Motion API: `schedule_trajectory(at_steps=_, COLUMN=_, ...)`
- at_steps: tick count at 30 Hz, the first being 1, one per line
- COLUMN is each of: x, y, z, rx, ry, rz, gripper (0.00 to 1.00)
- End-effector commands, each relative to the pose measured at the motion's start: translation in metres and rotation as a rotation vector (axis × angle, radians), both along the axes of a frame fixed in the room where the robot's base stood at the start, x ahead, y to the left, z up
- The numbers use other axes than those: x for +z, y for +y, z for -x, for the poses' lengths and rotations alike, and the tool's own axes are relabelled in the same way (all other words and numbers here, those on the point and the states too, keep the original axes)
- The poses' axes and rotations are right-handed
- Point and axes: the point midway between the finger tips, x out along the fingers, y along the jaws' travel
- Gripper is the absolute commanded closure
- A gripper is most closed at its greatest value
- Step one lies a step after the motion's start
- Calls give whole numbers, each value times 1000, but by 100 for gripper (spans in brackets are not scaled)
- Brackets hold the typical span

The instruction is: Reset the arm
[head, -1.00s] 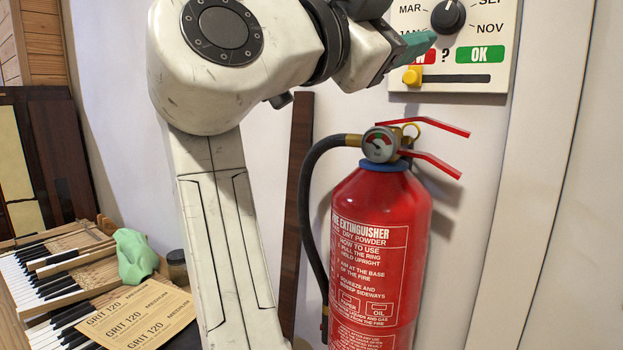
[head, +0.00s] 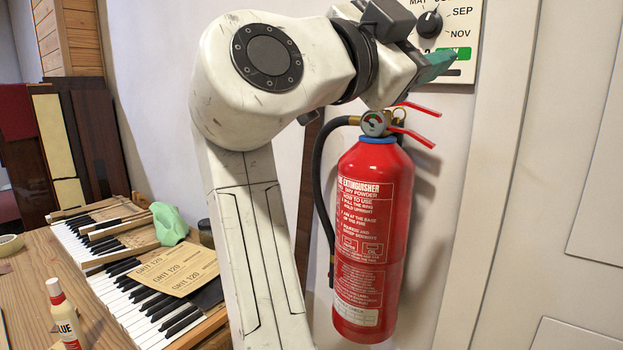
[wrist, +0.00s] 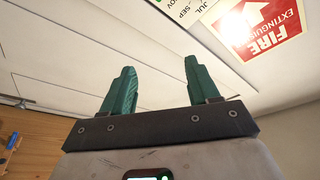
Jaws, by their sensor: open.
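My arm is raised and bent in front of the wall. My gripper (head: 438,66) is at the upper right of the head view, seen from the side, and overlaps the lower part of a wall panel with a dial (head: 429,23). I cannot tell in that view how far it is from the panel. In the wrist view, the gripper (wrist: 160,80) shows two green fingers spread wide apart with nothing between them. Beyond the fingers are the pale wall, the edge of the panel (wrist: 185,10) and a red fire sign (wrist: 262,28).
A red fire extinguisher (head: 372,240) hangs on the wall just below my gripper. At the left, a workbench (head: 30,275) holds piano keys (head: 150,303), sandpaper sheets (head: 165,268), a green cloth (head: 170,224) and a glue bottle (head: 62,315). A white door (head: 560,190) is at the right.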

Motion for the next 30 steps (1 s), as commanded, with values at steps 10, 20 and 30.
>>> schedule_trajectory(at_steps=10, x=-75, y=-25, z=-26, rx=27, ry=199, rz=18, gripper=40)
schedule_trajectory(at_steps=20, x=-236, y=-87, z=-41, rx=109, ry=628, rz=45, gripper=40)
schedule_trajectory(at_steps=30, x=-439, y=-160, z=32, rx=318, ry=1201, rz=41, gripper=40)
